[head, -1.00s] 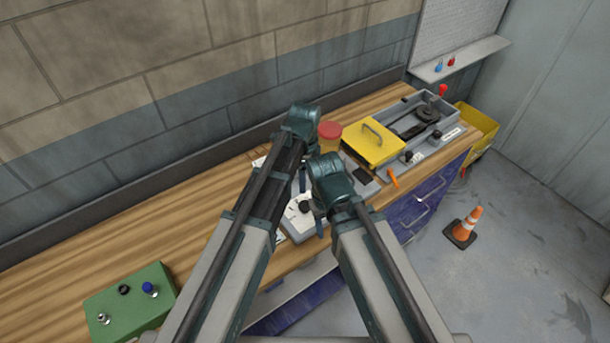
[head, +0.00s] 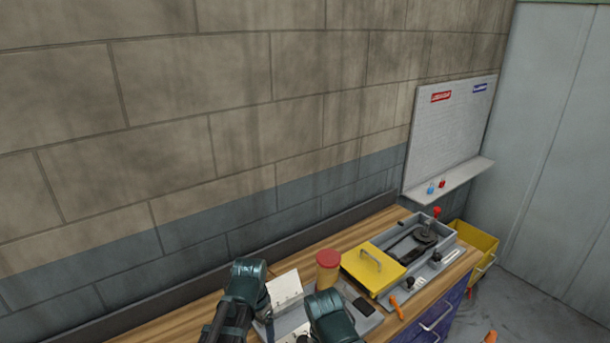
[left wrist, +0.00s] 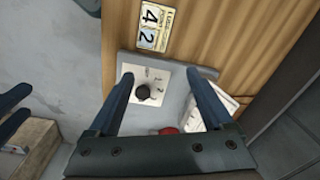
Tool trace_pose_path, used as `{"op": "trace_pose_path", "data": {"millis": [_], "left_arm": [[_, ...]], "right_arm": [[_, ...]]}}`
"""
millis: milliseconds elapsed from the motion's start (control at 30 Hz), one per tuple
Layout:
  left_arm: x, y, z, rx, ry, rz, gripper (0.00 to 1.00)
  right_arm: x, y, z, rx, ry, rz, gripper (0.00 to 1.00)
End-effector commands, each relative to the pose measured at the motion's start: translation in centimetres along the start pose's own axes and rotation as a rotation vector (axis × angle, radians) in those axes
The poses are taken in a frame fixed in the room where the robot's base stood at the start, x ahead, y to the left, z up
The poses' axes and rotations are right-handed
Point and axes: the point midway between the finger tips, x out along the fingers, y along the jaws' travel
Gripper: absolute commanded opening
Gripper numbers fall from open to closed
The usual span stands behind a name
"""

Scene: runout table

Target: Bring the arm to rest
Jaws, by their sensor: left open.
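My left gripper (left wrist: 162,97) is open in the left wrist view, with two blue fingers apart and nothing between them. Beneath it is a grey box with a white dial plate and a black knob (left wrist: 146,91); I cannot tell how far below the fingertips it is. In the head view my left arm's dark teal wrist is at the bottom centre, and its fingers are hidden. My right arm's wrist and gripper housing (head: 331,316) is just right of it, low over the bench. Its fingers cannot be made out.
On the wooden bench (head: 190,312) stand a red-lidded jar (head: 328,272), a yellow cover with a handle (head: 374,270) and a grey tray fixture (head: 440,262). An orange-handled tool (head: 397,307) lies at the front edge. A yellow bin (head: 476,243) stands past the bench's far end.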

Motion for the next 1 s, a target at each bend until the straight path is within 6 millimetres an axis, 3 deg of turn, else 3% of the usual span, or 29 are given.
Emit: {"op": "trace_pose_path", "data": {"millis": [100,400,1000], "left_arm": [[-0.1,-0.5,2.7,-0.206,0.007,-0.005,0.84],[-0.3,-1.2,7.1,-0.625,0.023,-0.013,0.84],[10.3,9.6,5.5,-0.337,-0.095,-0.057,0.84]], "right_arm": [[0.0,0.0,0.0,0.0,0.0,0.0,0.5],[0.0,0.0,0.0,0.0,0.0,0.0,0.5],[10.8,-1.0,-0.6,-0.012,0.0,0.003,0.5]]}}
